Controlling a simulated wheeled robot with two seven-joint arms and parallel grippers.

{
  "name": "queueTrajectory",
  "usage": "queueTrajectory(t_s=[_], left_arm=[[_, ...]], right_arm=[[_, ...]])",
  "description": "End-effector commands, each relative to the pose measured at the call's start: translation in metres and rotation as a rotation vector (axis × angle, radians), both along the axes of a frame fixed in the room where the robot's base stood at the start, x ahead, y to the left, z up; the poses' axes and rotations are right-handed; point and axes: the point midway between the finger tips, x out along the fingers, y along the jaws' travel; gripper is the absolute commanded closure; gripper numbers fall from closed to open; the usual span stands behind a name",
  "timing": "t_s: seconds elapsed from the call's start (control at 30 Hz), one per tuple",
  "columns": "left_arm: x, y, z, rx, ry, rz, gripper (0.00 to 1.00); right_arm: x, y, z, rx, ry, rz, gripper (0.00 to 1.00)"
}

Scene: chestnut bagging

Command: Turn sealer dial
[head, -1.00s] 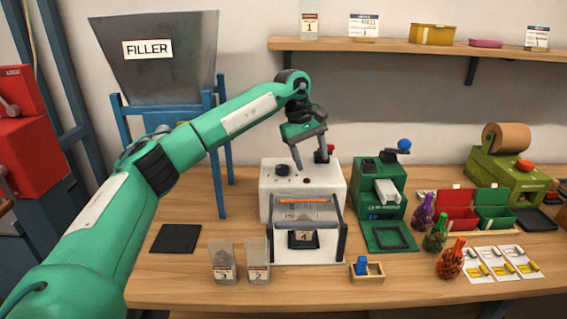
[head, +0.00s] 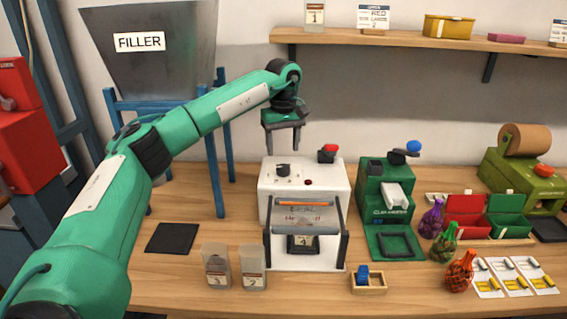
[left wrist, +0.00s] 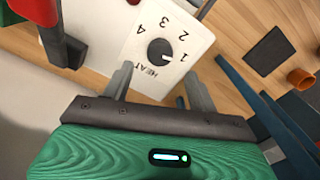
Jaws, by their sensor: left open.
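The white sealer (head: 263,205) stands mid-table. Its black round dial (head: 283,170) is on the top face, left of a small red button. In the left wrist view the dial (left wrist: 160,52) is ringed by the marks 1, 2, 3, 4 and the word HEAT; its pale pointer line appears to face 1. My left gripper (head: 283,146) is open and empty, above and apart from the dial. In the left wrist view its two fingers (left wrist: 157,74) point toward the dial from either side. My right gripper is out of view.
A red knob (head: 328,150) rises at the sealer's back right. A green machine (head: 372,188) stands right of it. Two clear bags (head: 217,262) and a small wooden box (head: 368,285) are in front. A black pad (head: 172,238) lies left. The filler (head: 150,75) stands behind.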

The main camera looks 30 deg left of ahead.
Motion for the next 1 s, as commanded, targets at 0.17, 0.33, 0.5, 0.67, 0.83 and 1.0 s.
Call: queueTrajectory(t_s=[0.17,0.33,0.5,0.67,0.83,1.0], left_arm=[[-0.001,0.0,-0.034,0.0,0.001,-0.001,0.41],[0.0,0.0,-0.055,0.0,0.0,0.0,0.41],[0.0,0.0,-0.062,0.0,-0.001,0.0,0.41],[0.0,0.0,-0.063,0.0,-0.002,0.0,0.41],[0.0,0.0,-0.063,0.0,-0.002,-0.001,0.59],[0.0,0.0,-0.062,0.0,-0.002,-0.001,0.85]], right_arm=[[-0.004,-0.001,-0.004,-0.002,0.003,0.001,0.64],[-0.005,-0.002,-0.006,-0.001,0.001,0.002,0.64],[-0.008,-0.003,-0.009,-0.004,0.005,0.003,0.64],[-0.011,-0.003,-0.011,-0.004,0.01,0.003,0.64],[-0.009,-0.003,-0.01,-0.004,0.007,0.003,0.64],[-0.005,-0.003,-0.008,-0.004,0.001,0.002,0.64]])
